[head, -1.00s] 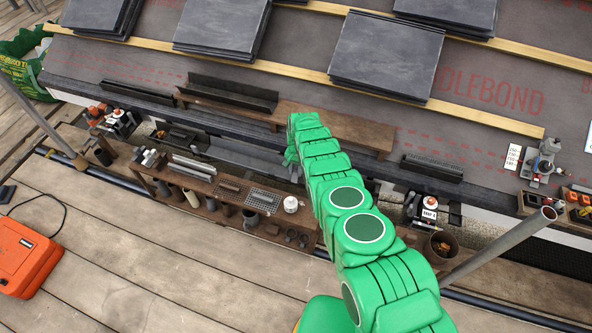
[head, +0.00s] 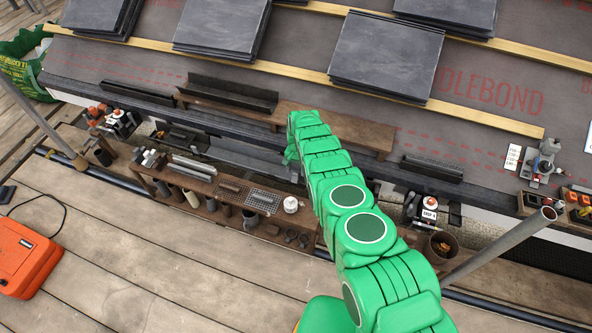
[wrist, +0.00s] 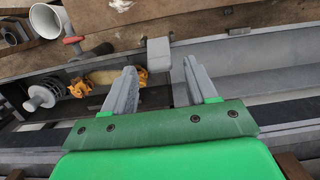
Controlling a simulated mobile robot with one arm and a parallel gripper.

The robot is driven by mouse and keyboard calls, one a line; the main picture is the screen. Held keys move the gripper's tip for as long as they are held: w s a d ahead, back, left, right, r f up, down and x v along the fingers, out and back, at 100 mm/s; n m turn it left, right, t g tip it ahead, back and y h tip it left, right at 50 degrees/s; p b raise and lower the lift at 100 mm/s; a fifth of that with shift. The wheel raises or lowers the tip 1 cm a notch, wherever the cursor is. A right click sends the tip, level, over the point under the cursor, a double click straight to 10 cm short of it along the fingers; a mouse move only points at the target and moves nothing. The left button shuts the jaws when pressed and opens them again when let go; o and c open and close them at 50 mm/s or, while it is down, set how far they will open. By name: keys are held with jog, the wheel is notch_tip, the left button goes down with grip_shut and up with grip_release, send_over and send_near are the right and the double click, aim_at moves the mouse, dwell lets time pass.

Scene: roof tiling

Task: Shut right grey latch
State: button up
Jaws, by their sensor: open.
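In the wrist view, a small grey block (wrist: 158,54), which looks like the grey latch, stands at the edge of a long grey trough. My gripper (wrist: 162,72) is open, with one grey finger on each side of the block's line and the block just beyond the gap between the fingertips. I cannot tell whether either finger touches it. In the head view, my green arm reaches to the long grey gutter (head: 245,155) behind the tool bench. The fingers and the latch are hidden or too small there.
In the wrist view, a spring-like rod (wrist: 42,95) with yellow clamps lies left of the fingers, near a red handle (wrist: 72,40) and a white cup (wrist: 47,20). In the head view, the wooden tool bench (head: 215,205) stands in front of the gutter. Slate stacks (head: 385,55) lie behind.

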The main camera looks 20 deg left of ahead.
notch_tip(320, 180, up, 7)
jog(key=shift+w, duration=0.45)
jog(key=shift+a+f, duration=0.1)
jog(key=s+a+f+t+y, duration=0.2)
jog(key=s+a, duration=0.1)
jog(key=a, duration=0.3)
jog(key=s+a+f+t+y, duration=0.1)
jog(key=s+a+f+y, duration=0.1)
jog(key=a, duration=0.4)
jog(key=t+h, duration=0.4)
jog(key=t, duration=0.4)
send_near(296, 173)
jog(key=shift+x, duration=4.35)
jog(key=shift+a, duration=0.1)
